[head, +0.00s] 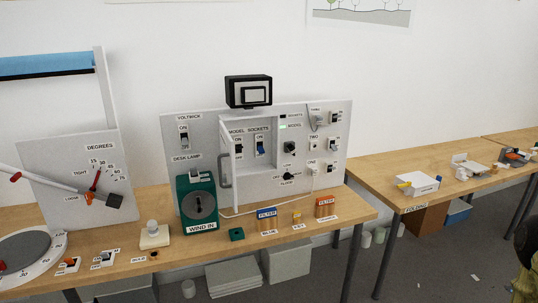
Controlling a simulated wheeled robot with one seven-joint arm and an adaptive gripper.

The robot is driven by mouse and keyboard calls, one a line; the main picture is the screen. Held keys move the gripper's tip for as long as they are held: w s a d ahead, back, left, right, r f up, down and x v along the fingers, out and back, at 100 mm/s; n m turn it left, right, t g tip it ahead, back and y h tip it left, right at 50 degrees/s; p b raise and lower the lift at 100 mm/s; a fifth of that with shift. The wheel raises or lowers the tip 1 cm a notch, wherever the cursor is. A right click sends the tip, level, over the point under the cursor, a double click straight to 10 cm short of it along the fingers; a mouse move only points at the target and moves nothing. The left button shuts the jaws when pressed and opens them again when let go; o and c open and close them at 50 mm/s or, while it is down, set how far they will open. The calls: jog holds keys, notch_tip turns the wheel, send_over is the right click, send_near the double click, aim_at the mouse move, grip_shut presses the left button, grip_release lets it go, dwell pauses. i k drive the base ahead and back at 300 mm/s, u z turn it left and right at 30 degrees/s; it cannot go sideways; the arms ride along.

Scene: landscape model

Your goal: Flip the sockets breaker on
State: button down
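The sockets breaker (261,149) is a small blue switch under the label SOCKETS, inside a recessed box on the upright grey panel (205,130). An ON mark shows above it; I cannot tell its lever position for sure. The dark model breaker (239,147) is to its left. A pale-framed door (232,175) with a grey handle (225,168) stands at the box's left side and appears swung open. My gripper does not show in the head view.
A green WIND IN box (197,203) stands before the panel's left part. Small filter boxes (267,219) and a small green block (236,234) line the table front. A black-framed unit (248,92) sits on top. A second table (420,170) stands right.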

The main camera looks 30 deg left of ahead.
aim_at(261, 150)
jog(key=z, duration=0.05)
jog(key=i, duration=0.45)
jog(key=u, duration=1.4)
